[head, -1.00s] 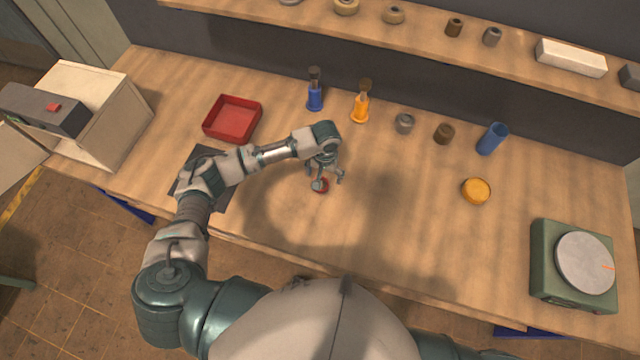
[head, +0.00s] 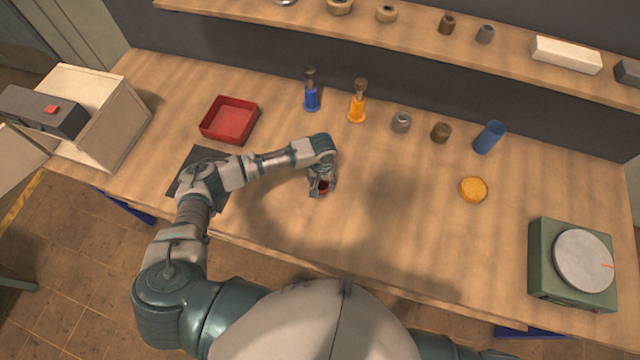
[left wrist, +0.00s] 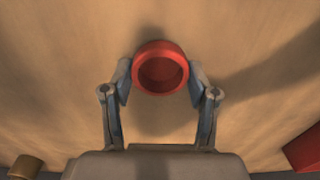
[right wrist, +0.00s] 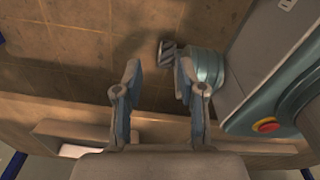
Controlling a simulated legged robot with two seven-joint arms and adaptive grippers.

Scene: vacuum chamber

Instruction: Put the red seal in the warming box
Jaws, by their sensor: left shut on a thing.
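The red seal is a small red ring-like cup (left wrist: 161,69). In the left wrist view it sits between the two fingertips of my left gripper (left wrist: 160,80), which is shut on its sides. In the head view my left gripper (head: 322,190) points down at the table's middle and partly hides the seal (head: 323,186). The seal is at or very near the tabletop; I cannot tell if it touches. The warming box (head: 110,125) is the cream box at the far left, its door standing open. My right gripper (right wrist: 155,90) is open and empty over the floor.
A red tray (head: 228,140) lies between the box and my left gripper. A blue bottle (head: 311,98), an orange bottle (head: 357,108), a grey part (head: 401,122), a brown part (head: 441,132) and a blue cup (head: 489,137) stand behind. A yellow disc (head: 473,189) and green scale (head: 545,270) are right.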

